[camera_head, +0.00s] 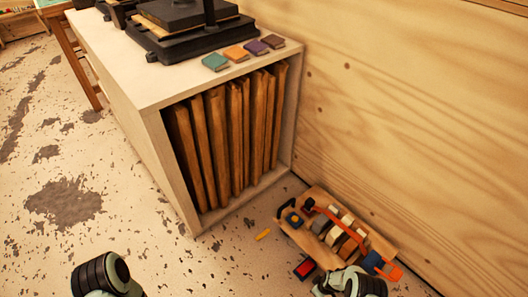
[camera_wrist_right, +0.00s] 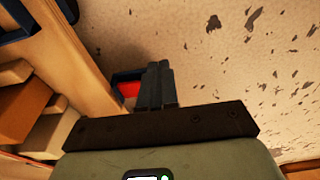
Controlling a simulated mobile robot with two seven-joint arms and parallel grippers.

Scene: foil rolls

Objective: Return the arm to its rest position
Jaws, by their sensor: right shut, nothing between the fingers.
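In the wrist view my right gripper (camera_wrist_right: 158,84) is shut, its dark fingers together with nothing between them. It is beside the wooden wall of a box (camera_wrist_right: 72,55), above the floor. In the head view only rounded links of my arms show at the bottom edge, one at the left and one at the right. The right one is close to the front of a wooden tray (camera_head: 388,240) on the floor. My left gripper is out of view.
A white cabinet (camera_head: 160,165) holds upright boards. A wooden wall (camera_head: 410,120) stands at right. The floor at left is clear.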

